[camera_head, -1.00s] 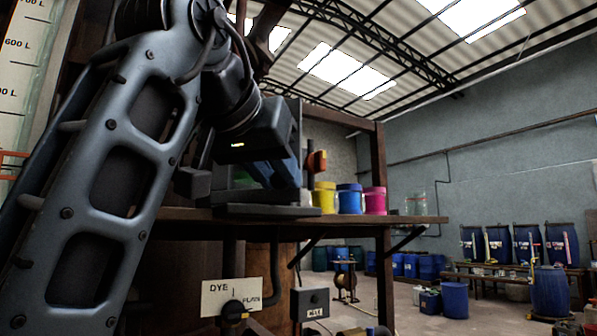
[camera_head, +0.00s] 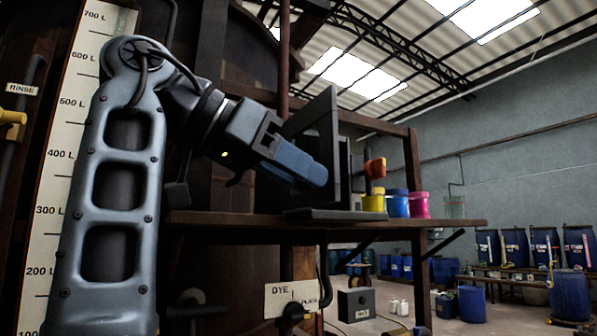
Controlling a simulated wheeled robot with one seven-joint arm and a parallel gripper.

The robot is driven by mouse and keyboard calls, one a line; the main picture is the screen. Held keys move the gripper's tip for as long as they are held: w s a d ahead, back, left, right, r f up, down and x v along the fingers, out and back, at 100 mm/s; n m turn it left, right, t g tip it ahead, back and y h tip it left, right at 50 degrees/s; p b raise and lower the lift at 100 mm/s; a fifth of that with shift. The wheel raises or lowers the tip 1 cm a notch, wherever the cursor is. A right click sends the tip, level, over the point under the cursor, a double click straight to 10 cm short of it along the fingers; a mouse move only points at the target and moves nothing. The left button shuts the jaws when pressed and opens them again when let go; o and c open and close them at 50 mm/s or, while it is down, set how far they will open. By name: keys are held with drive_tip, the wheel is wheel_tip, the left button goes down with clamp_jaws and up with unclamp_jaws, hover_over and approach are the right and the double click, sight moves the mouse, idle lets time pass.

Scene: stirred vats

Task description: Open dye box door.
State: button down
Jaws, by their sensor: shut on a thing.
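The dye box (camera_head: 343,150) is a dark upright box on a wooden shelf, with a flat dark base plate (camera_head: 350,214) under it. A dark panel that looks like its door (camera_head: 318,125) stands at its left, seen at a steep angle. My gripper (camera_head: 322,176) has blue fingers and reaches in from the left, low at this panel. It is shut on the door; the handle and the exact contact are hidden. The inside of the box is not visible.
Yellow (camera_head: 374,203), blue (camera_head: 397,204) and pink (camera_head: 419,205) pots and a glass jar (camera_head: 454,207) stand right of the box on the shelf (camera_head: 350,228). A "DYE" sign (camera_head: 292,298) hangs below. A large vat with a litre scale (camera_head: 73,140) is behind my arm.

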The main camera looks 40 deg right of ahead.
drive_tip(key=shift+a, duration=0.1)
idle(0.3)
drive_tip(key=c, duration=1.1)
unclamp_jaws()
drive_tip(key=shift+c, duration=0.2)
drive_tip(key=b+v, duration=0.1)
drive_tip(key=v, duration=0.6)
drive_tip(key=shift+w+a+r, duration=0.15)
drive_tip(key=shift+a, duration=0.2)
drive_tip(key=shift+a, duration=0.15)
